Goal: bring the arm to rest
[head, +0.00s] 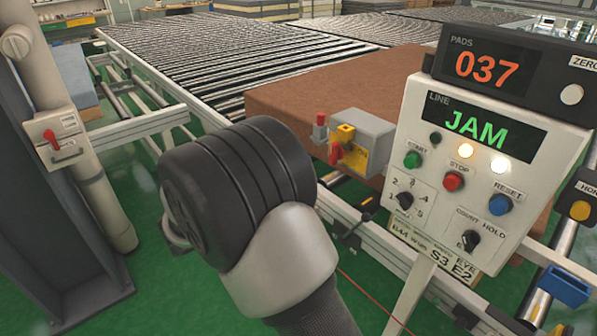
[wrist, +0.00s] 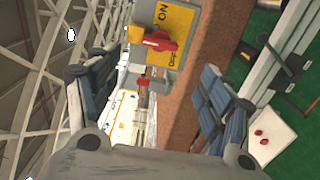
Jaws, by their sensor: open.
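My gripper (wrist: 150,88) is open in the wrist view, with its two dark padded fingers apart on the left and right and nothing held between them. Ahead of it is a grey switch box (wrist: 183,12) with a yellow plate marked ON and a red handle (wrist: 160,40). This box also shows in the head view (head: 372,128), on the side of the conveyor in front of the brown mattress (head: 330,90). My arm's dark wrist joint and pale link fill the lower middle of the head view and hide most of the gripper there.
A control panel (head: 478,150) stands at the right, reading JAM, with a counter (head: 490,65) reading 037 above it. A roller conveyor (head: 220,50) runs behind. Green floor (head: 190,300) shows below.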

